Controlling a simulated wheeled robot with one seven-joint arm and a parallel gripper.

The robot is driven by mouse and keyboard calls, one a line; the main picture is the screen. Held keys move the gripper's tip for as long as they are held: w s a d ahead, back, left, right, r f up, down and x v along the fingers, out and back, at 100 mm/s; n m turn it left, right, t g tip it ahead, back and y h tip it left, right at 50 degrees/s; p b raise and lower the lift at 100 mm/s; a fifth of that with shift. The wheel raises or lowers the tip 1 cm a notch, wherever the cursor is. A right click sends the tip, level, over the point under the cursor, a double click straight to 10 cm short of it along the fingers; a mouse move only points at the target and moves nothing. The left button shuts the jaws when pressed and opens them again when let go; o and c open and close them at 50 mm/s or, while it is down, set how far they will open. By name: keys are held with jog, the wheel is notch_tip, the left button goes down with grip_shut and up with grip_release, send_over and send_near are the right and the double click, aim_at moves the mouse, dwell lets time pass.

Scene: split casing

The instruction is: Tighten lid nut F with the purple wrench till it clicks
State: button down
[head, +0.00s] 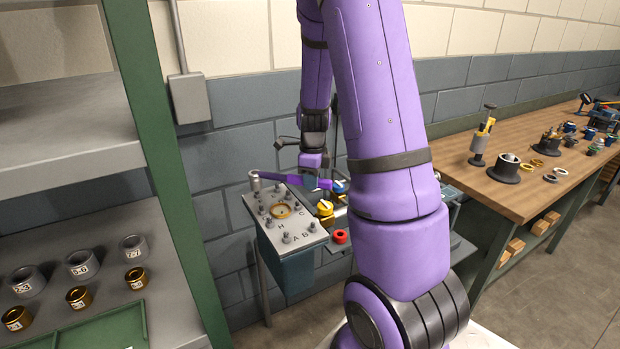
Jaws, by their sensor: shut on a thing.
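The purple wrench (297,182) lies roughly level above the far edge of the grey casing lid (262,223). Its left end reaches to a grey cylindrical piece (255,181) at the lid's far left corner; I cannot tell whether this is seated on a nut. My gripper (323,184) is shut on the wrench's right end, partly hidden behind my arm. The lid carries several grey nuts on studs around a brass-coloured ring (281,211). Letters A, B, C and H can be read. The letter F cannot be made out.
A green-framed shelf (172,200) with marked cups stands at the left. A wooden bench (520,196) with parts runs along the right. My arm hides the middle.

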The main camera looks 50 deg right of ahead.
jog(key=shift+f, duration=1.35)
jog(key=shift+s+a+m, duration=0.3)
jog(key=shift+a+m, duration=0.2)
jog(key=shift+a, duration=0.25)
jog(key=shift+s+a+m, duration=0.3)
jog(key=shift+a+m, duration=0.2)
jog(key=shift+a, duration=0.2)
jog(key=shift+s+a+m, duration=0.2)
jog(key=shift+a+m, duration=0.4)
jog(key=shift+a, duration=0.25)
jog(key=shift+s+a+m, duration=0.2)
jog(key=shift+a+m, duration=0.4)
jog(key=shift+a, duration=0.2)
jog(key=shift+w, duration=0.1)
jog(key=shift+d, duration=0.15)
jog(key=shift+d, duration=0.2)
